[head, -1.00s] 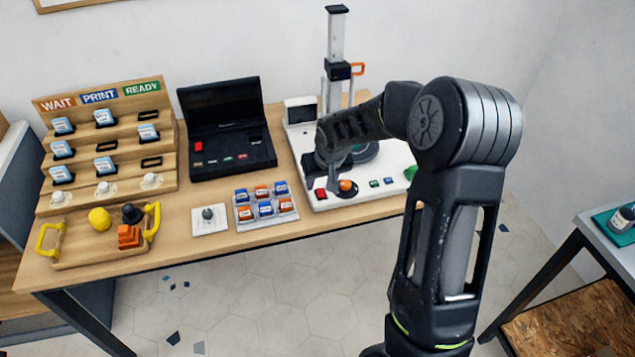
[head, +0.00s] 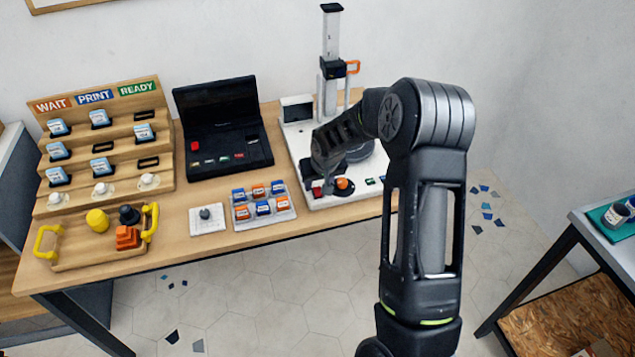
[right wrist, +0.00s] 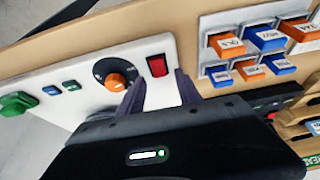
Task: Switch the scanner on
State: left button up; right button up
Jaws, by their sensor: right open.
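The scanner (head: 297,148) is a white base with an upright column and a small screen, at the right end of the table. Its front edge has a red rocker switch (head: 317,191), an orange knob (head: 343,184) on a black dial and small buttons. In the right wrist view the red switch (right wrist: 157,66) lies just beyond the fingertips, roughly between them, and the knob (right wrist: 117,80) is to its left. My right gripper (right wrist: 158,88) is open and empty, pointing at the switch. Contact cannot be told. In the head view my right arm hides part of the base.
A black case (head: 222,130) stands left of the scanner. A tray of blue and orange blocks (head: 263,203) and a white joystick plate (head: 207,219) lie in front. Further left are a stepped wooden rack (head: 105,140) and a yellow-handled tray (head: 85,252). A side table (head: 590,235) stands right.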

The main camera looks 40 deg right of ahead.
jog(key=shift+w+f, duration=0.25)
jog(key=shift+f, duration=0.35)
grip_shut()
